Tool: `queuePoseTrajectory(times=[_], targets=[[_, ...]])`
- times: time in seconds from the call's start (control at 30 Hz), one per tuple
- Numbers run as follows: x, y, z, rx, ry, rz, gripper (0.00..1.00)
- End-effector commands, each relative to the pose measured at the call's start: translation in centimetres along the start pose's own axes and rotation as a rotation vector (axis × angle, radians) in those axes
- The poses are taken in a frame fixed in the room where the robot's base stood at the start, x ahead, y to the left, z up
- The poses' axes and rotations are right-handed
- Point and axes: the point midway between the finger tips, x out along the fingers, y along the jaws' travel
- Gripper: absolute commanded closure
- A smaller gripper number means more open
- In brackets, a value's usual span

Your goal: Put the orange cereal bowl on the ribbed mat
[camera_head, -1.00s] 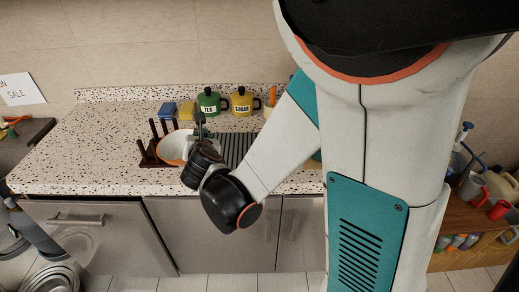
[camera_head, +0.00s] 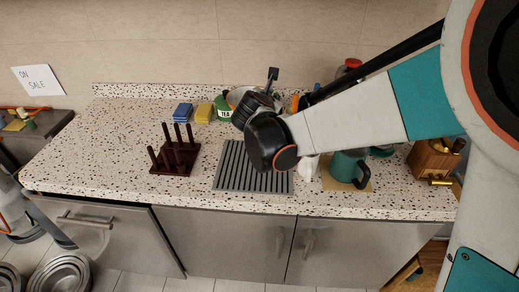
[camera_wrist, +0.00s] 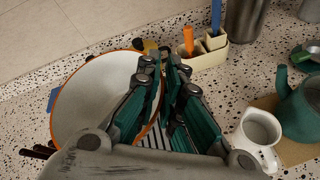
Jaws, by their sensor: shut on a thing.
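The orange cereal bowl shows in the wrist view (camera_wrist: 92,98) with its white inside and orange rim, left of the fingers. My gripper (camera_wrist: 163,58) is shut on its rim and holds it tilted. In the head view the bowl (camera_head: 236,95) is mostly hidden behind my gripper (camera_head: 258,98), in front of the canisters. The grey ribbed mat (camera_head: 232,170) lies on the counter below and nearer the front, bare where it shows. A striped piece of the mat (camera_wrist: 155,138) shows under the fingers in the wrist view.
A dark peg rack (camera_head: 174,160) stands empty left of the mat. A white jug (camera_wrist: 257,133) and a teal pot (camera_head: 347,168) stand to its right. The counter's front left is clear.

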Motion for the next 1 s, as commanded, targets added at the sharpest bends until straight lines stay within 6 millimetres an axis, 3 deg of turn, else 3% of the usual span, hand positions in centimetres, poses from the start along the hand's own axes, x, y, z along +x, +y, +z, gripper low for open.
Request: queuePoseTrajectory(times=[0.17, 0.63, 1.0], targets=[[0.8, 0.1, -1.9, 0.004, 0.003, 0.004, 1.0], [5.1, -4.9, -11.0, 0.004, 0.002, 0.004, 1.0], [6.3, -6.3, -13.5, 0.004, 0.003, 0.004, 1.0]])
